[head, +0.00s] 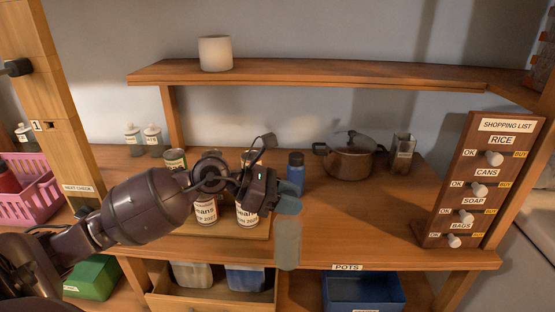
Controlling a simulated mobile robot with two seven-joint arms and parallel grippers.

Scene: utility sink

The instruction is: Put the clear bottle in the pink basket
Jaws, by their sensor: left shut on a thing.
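My left gripper (279,200) reaches in from the left and is shut on the clear bottle (288,248). The bottle looks grey-green and see-through, and it hangs upright below the jaws in front of the counter's front edge. The gripper covers part of its top. The pink basket (42,205) stands at the far left, partly cut off by the picture's edge, with a dark red thing in it. My right gripper does not show.
Cans (206,211) stand under and behind my left wrist. A blue bottle (295,172) and a pot (350,160) stand farther back. A wooden post (62,140) rises beside the basket. Below are an open drawer and a blue bin (362,293). The counter's right half is mostly clear.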

